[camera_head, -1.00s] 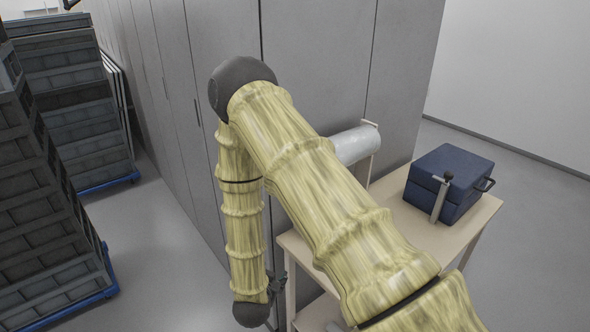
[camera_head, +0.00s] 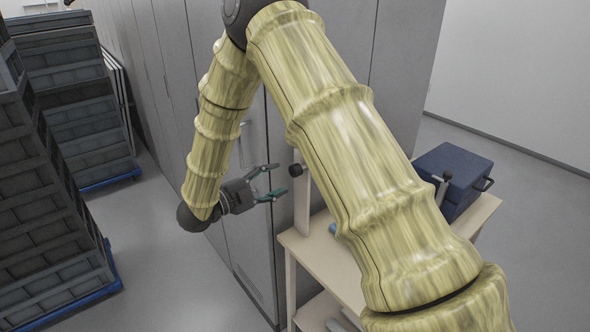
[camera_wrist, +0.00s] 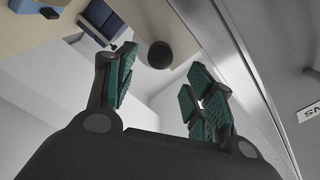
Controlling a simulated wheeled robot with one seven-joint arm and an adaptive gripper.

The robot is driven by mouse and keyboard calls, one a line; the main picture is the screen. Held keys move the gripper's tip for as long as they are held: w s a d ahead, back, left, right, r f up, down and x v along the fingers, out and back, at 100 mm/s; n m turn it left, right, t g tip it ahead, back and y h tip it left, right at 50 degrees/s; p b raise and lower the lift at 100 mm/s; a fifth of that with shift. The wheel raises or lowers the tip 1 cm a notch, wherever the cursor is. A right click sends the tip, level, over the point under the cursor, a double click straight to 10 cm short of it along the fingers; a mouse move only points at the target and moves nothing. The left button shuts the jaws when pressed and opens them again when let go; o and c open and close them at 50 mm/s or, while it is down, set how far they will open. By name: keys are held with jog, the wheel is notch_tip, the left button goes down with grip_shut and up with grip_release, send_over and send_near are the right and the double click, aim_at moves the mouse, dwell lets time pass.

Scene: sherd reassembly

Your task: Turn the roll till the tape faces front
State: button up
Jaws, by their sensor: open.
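The roll is hidden behind my arm in the head view, so neither it nor its tape can be made out. A pale upright (camera_head: 303,200) of its stand shows at the left end of the table, with a dark round knob (camera_head: 295,170) on it. My gripper (camera_head: 275,182) is open and empty, with green-padded fingers pointing right towards the knob, just left of it. In the wrist view a dark round end (camera_wrist: 159,55), apparently the same knob, lies beyond and between the open fingers (camera_wrist: 160,85), apart from them.
The wooden table (camera_head: 325,258) carries a dark blue case (camera_head: 455,172) at the right and a small blue item (camera_head: 332,229), partly hidden by my arm. Grey cabinets (camera_head: 180,70) stand close behind my gripper. Stacked dark crates (camera_head: 45,210) stand at the left, with open floor between.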

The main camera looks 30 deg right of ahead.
aim_at(292, 173)
jog(key=d, duration=0.2)
jog(key=d+p, duration=0.1)
jog(key=d, duration=0.2)
jog(key=d+p, duration=0.1)
jog(key=d, duration=0.2)
jog(key=shift+w, duration=0.35)
jog(key=c, duration=1)
